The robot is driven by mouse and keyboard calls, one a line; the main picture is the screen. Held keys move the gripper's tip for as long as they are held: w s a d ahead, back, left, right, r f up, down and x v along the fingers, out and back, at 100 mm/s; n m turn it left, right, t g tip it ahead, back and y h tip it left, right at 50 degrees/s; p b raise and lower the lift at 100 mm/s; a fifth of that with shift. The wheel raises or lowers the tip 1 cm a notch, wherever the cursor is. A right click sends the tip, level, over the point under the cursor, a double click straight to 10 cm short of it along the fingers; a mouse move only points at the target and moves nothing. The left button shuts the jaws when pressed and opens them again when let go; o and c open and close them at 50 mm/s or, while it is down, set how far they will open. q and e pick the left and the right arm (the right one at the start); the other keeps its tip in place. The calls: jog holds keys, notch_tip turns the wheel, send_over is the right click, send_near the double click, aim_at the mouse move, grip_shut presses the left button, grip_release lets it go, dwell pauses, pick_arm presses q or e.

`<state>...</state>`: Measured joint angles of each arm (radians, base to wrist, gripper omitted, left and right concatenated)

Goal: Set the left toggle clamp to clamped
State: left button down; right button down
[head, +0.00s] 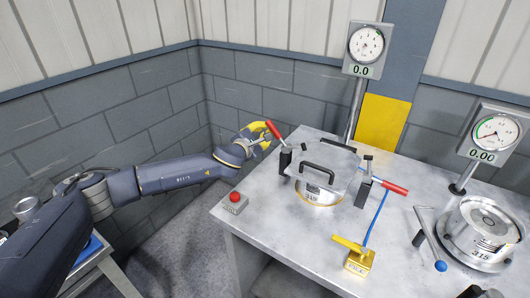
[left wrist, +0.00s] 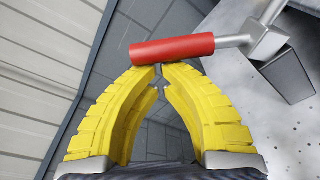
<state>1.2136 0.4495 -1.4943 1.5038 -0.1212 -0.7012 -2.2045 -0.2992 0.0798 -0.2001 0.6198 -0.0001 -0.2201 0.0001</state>
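The left toggle clamp (head: 286,156) stands at the left side of a round metal vessel (head: 318,192) with a flat lid plate. Its red handle (head: 273,130) slants up and to the left, out from the clamp body. In the left wrist view the red handle (left wrist: 172,50) lies across the fingertips, touching or very near them. My left gripper (head: 259,139) has yellow fingers; the left wrist view shows the fingertips (left wrist: 160,71) together, with the handle beyond them and not between them. My right gripper is not in view.
The right toggle clamp (head: 364,184) has its red handle (head: 395,188) pointing right. A red button box (head: 235,203) sits at the table's left edge.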

aim_at(270, 125)
pick_arm(q)
jog(key=r+m, duration=0.1)
jog(key=d+r+m, duration=0.1)
jog(key=shift+s+d+r+m+t, duration=0.2)
jog(key=shift+s+m+t, duration=0.1)
jog(key=shift+s+m, duration=0.1)
jog(key=shift+s+d+r, duration=0.3)
jog(key=shift+d+r, duration=0.1)
jog(key=shift+s, duration=0.1)
dwell(0.3)
